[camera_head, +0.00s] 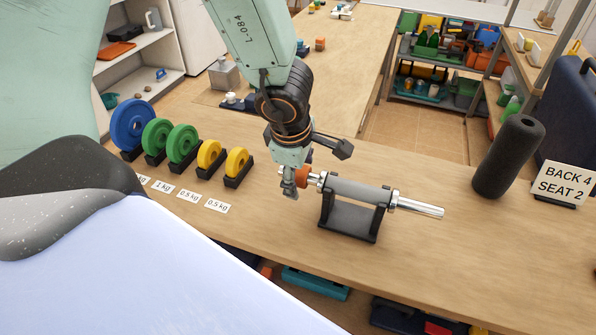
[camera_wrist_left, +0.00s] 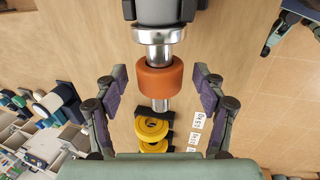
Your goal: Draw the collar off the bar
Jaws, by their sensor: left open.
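The collar (camera_wrist_left: 160,77) is an orange ring around the silver bar (camera_wrist_left: 159,103) in the left wrist view. A short bare tip of the bar shows beyond it, and a wider silver part of the bar shows on its other side. In the head view the collar (camera_head: 302,174) is partly hidden by my left gripper (camera_head: 302,168). The bar (camera_head: 420,208) lies across a dark cradle (camera_head: 350,218), with its grey grip in the middle. My left gripper is open, and in the wrist view (camera_wrist_left: 162,88) its fingers stand either side of the collar, apart from it. My right gripper is not seen.
Blue, green and yellow plates (camera_head: 183,142) stand in black holders at the left, with weight cards before them. A dark foam roller (camera_head: 509,157) and a sign (camera_head: 563,184) stand at the right.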

